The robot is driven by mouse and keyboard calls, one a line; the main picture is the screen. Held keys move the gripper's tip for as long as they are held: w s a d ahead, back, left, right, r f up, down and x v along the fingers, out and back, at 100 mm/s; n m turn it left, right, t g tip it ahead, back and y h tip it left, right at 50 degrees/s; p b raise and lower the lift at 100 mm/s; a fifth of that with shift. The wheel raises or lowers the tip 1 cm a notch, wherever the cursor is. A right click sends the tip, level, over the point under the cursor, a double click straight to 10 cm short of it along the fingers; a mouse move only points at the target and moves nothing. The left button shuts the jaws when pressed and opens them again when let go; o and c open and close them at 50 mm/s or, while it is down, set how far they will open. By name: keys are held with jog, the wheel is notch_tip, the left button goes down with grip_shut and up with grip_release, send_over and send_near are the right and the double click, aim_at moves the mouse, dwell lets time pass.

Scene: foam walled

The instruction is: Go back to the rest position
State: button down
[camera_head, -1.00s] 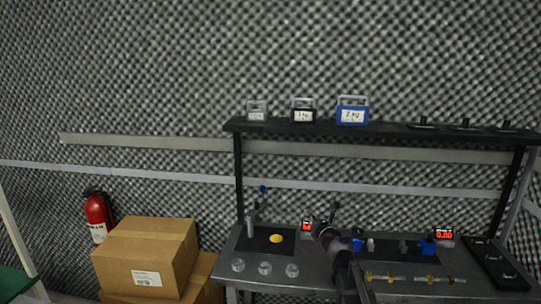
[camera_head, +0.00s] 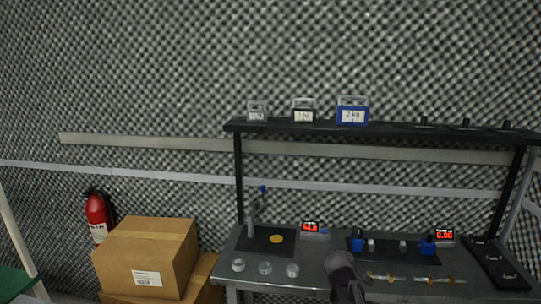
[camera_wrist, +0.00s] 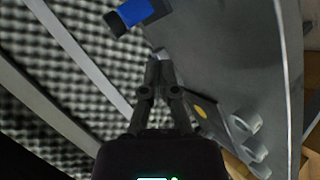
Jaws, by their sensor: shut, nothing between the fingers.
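My gripper (camera_wrist: 158,72) is in the middle of the wrist view, with its two dark fingers together and nothing between them. In the head view my dark arm rises from the bottom edge in front of the bench (camera_head: 313,273), and its fingers cannot be made out there. The wrist view looks at the bench tilted, with a blue device (camera_wrist: 136,13) beyond the fingertips and a yellow disc (camera_wrist: 201,111) to their right.
A black shelf (camera_head: 385,130) with labelled weights spans above the bench. Three small clear dishes (camera_head: 265,268) stand near the front left edge, and brass-coloured fittings (camera_head: 385,277) lie right of my arm. Cardboard boxes (camera_head: 150,250) and a fire extinguisher (camera_head: 97,215) stand left.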

jog(key=s+a+f+m+g+y, duration=0.3)
jog(key=s+a+f+m+g, duration=0.15)
jog(key=s, duration=0.35)
jog(key=s+a+f+m+g+y, duration=0.25)
jog(key=s+f+m+g, duration=0.2)
jog(key=s, duration=0.35)
jog(key=s+f+b, duration=0.3)
jog(key=f+b, duration=0.6)
jog(key=b, duration=0.1)
notch_tip(320, 180, up, 12)
jog(key=p, duration=1.2)
jog(key=shift+a+r+g, duration=0.15)
jog(key=shift+a+g, duration=0.25)
jog(key=shift+h, duration=0.25)
